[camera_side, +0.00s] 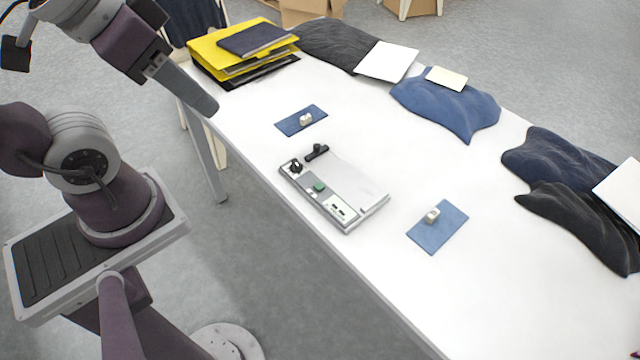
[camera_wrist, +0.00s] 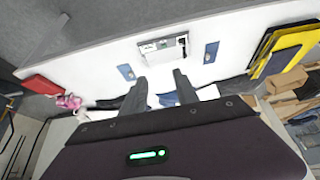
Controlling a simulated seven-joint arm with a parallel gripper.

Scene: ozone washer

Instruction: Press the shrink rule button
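The grey-white device (camera_side: 357,180) lies flat on the white table. It carries a green button (camera_side: 319,186), a black knob (camera_side: 295,166), a black handle-like part (camera_side: 316,152) and small white-and-black switches (camera_side: 338,210). No label is readable, so I cannot tell which control is named the shrink rule button. The device also shows in the wrist view (camera_wrist: 163,49), beyond my fingers, with its controls too small to tell apart. My gripper (camera_side: 211,107) is above the table's left edge, up and left of the device and touching nothing. In the wrist view its two fingers (camera_wrist: 160,73) stand apart, with nothing between them.
Blue cloth pieces (camera_side: 290,127) (camera_side: 451,233) with small white blocks lie on either side of the device. Yellow folders (camera_side: 212,52) sit at the table's far left. Dark and blue garments (camera_side: 465,108) with white cards (camera_side: 388,61) line the back.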

